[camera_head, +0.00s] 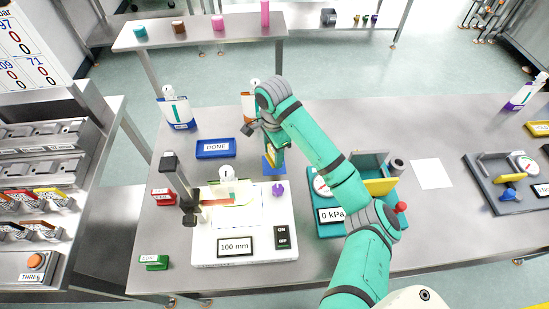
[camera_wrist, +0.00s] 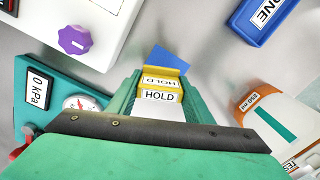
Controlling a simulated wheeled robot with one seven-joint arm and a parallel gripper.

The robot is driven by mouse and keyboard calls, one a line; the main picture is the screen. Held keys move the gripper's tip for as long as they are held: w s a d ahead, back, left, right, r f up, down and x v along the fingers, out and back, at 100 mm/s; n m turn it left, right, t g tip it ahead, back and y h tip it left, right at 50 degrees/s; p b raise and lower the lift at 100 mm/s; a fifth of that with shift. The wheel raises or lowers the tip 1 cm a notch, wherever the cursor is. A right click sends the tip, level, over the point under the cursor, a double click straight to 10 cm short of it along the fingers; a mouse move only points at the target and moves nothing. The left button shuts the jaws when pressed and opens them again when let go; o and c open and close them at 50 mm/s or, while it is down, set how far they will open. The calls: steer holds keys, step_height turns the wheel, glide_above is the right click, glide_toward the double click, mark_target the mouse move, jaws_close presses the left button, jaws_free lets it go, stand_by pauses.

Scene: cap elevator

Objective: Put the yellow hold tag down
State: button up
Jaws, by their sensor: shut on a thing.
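The yellow hold tag (camera_wrist: 160,95) is between the fingers of my gripper (camera_wrist: 158,100) in the wrist view, with HOLD lettering on its faces. My gripper is shut on it. In the head view my gripper (camera_head: 272,153) points down over the grey table, just right of the blue DONE tray. A flat blue patch (camera_wrist: 170,57) shows just beyond the tag; in the head view the blue patch (camera_head: 274,167) lies under the gripper. I cannot tell whether the tag touches it.
The blue DONE tray (camera_head: 216,148) is left of my gripper. The white 100 mm device (camera_head: 210,249) with a purple knob (camera_head: 278,190) is in front. The teal gauge unit (camera_head: 330,215) is to the right. An orange-labelled pouch (camera_wrist: 275,122) stands close behind.

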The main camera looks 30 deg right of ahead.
steer(key=shift+w+d+f, duration=0.15)
steer(key=shift+w+f, duration=0.1)
steer(key=shift+f, duration=0.15)
steer(key=shift+d+f, duration=0.1)
steer(key=shift+f, duration=1.6)
steer(key=shift+f, duration=0.1)
steer(key=o, duration=1)
step_height(320, 180, up, 12)
steer(key=shift+w+r, duration=0.1)
steer(key=shift+d, duration=0.1)
